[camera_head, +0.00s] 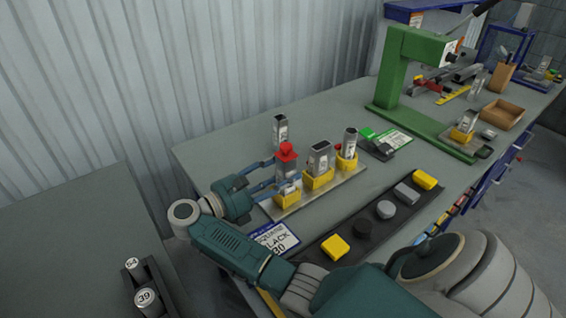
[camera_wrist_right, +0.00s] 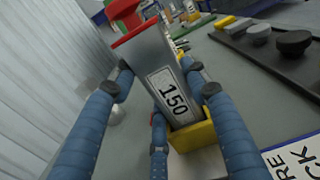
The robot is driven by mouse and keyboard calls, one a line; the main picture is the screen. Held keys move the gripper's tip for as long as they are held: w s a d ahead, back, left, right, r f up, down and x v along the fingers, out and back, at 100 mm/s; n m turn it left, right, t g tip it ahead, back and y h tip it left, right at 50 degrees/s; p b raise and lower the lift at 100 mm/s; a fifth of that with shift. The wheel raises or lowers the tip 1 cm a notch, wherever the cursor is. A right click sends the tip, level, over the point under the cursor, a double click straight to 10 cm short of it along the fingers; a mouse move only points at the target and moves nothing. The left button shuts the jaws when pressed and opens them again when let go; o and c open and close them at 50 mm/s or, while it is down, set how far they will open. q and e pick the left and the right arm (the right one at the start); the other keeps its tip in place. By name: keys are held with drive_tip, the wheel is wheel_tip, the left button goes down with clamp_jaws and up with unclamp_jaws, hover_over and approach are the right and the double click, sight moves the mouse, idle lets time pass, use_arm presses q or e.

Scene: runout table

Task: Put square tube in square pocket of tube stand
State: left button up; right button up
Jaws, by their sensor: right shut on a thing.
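The square tube is grey with a red top (camera_head: 287,153) and a label reading 150 in the wrist view (camera_wrist_right: 168,85). My right gripper (camera_head: 275,174) comes from the left with its blue fingers shut around the tube. The tube stands over the leftmost yellow pocket (camera_head: 287,199) of the tube stand (camera_head: 334,188). In the wrist view, its lower end meets the yellow pocket (camera_wrist_right: 196,138) and passes behind its near wall. How deep it sits is hidden. My left gripper is not in view.
Two other yellow pockets hold a rectangular tube (camera_head: 319,158) and a round tube (camera_head: 350,142). Another tube (camera_head: 280,130) stands behind the stand. A dark tray (camera_head: 320,254) with yellow and grey pieces lies in front. A green press (camera_head: 393,72) stands further right.

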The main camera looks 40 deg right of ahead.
sight(277, 174)
drive_tip(key=shift+f+b, duration=0.2)
drive_tip(key=shift+b, duration=0.1)
drive_tip(key=o, duration=1.3)
drive_tip(key=shift+r, duration=0.1)
drive_tip(key=shift+r, duration=0.1)
drive_tip(key=shift+a+p, duration=0.1)
drive_tip(key=shift+p, duration=0.2)
drive_tip(key=a+b, duration=0.1)
drive_tip(key=a, duration=0.1)
drive_tip(key=a+b, duration=0.1)
drive_tip(key=a, duration=0.1)
drive_tip(key=a+b, duration=0.1)
drive_tip(key=a, duration=0.1)
drive_tip(key=shift+w+a, duration=0.35)
drive_tip(key=shift+w, duration=0.05)
drive_tip(key=shift+a, duration=0.3)
